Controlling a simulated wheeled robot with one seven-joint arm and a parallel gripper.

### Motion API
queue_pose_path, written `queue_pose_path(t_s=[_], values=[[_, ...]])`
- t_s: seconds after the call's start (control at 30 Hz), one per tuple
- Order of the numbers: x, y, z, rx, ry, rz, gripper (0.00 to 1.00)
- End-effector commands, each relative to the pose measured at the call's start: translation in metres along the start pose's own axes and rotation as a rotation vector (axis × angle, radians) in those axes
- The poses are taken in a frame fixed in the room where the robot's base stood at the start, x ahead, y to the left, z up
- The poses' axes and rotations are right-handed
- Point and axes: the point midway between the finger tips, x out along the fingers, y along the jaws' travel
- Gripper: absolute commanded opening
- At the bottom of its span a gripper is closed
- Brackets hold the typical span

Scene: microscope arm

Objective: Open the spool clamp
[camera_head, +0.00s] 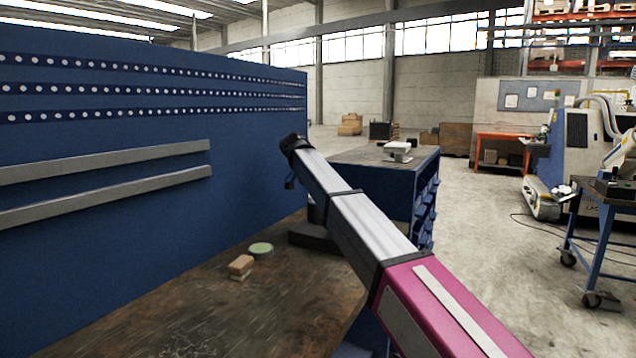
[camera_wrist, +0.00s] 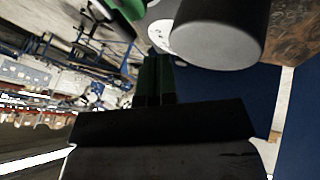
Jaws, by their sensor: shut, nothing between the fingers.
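In the wrist view, my gripper (camera_wrist: 154,60) shows as two dark green fingers side by side, shut with nothing between them. A dark grey rounded cylinder (camera_wrist: 222,32) is close by, right of the fingertips. A pale disc-like part (camera_wrist: 162,36) shows just beyond the fingertips. A black and green part (camera_wrist: 122,12) is at the upper left. I cannot tell which of these, if any, is the spool clamp, nor whether the fingers touch anything. In the head view, my arm hides the gripper and much of a dark base (camera_head: 312,236) on the bench.
The worn workbench (camera_head: 190,315) has a small wooden block stack (camera_head: 241,266) and a green round piece (camera_head: 261,249). A blue perforated panel (camera_head: 120,130) stands along the left. A blue cabinet (camera_head: 370,165) is behind my arm. Open floor lies to the right.

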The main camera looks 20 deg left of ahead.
Motion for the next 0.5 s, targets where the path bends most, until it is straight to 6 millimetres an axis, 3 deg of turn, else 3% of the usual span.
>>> queue_pose_path(t_s=[0.27, 0.5], values=[[0.053, 0.001, 0.001, 0.000, 0.000, 0.001, 0.00], [0.067, 0.027, 0.004, 0.000, 0.000, 0.000, 0.00]])
